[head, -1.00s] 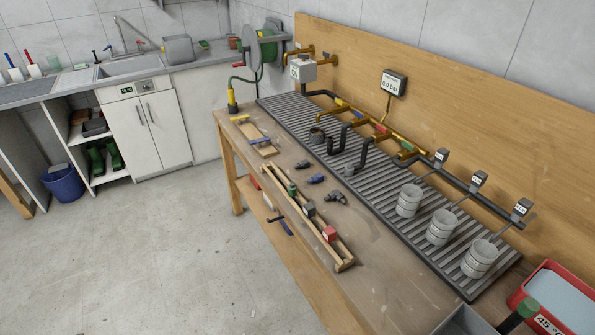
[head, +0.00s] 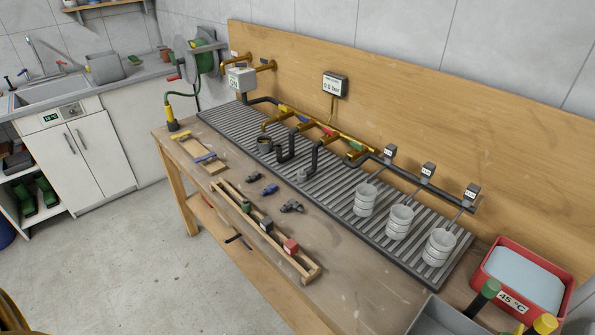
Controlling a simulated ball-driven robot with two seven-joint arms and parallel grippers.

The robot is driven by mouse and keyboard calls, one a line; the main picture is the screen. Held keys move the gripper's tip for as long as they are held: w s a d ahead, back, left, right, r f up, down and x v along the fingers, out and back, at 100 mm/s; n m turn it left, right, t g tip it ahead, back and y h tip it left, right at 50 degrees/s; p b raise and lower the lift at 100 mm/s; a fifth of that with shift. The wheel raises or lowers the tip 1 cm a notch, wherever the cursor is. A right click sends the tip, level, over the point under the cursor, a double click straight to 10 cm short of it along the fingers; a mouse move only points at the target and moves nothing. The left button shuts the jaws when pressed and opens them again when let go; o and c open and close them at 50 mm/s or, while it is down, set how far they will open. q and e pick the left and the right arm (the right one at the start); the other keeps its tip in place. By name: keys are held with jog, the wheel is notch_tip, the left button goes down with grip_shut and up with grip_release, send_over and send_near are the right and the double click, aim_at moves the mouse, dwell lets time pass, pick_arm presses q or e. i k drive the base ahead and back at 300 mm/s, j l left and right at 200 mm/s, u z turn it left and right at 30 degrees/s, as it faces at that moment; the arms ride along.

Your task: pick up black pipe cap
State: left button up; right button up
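A small dark, blocky piece (head: 266,225) sits in the long wooden rack (head: 296,259) near the bench's front edge, between a green piece (head: 246,207) and a red piece (head: 290,246). It may be the black pipe cap; it is too small to be sure. A dark round fitting (head: 264,144) on the ribbed grate is another black piece. Neither of my grippers shows in the head view.
Blue fittings (head: 269,190) and a dark fitting (head: 291,207) lie loose on the bench. Grey ribbed cups (head: 398,222) stand on the grate (head: 345,205). A red basin (head: 488,255) and a grey bin (head: 440,318) are at right. The front-right bench top is partly bare.

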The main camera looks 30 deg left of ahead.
aim_at(255, 175)
jog(key=i+j+z, duration=0.1)
jog(key=j+z, duration=0.3)
jog(key=j, duration=0.3)
jog(key=j+z, duration=0.4)
jog(key=j, duration=0.35)
jog(key=k+j+z, duration=0.1)
jog(key=j+z, duration=0.3)
jog(key=j, duration=0.3)
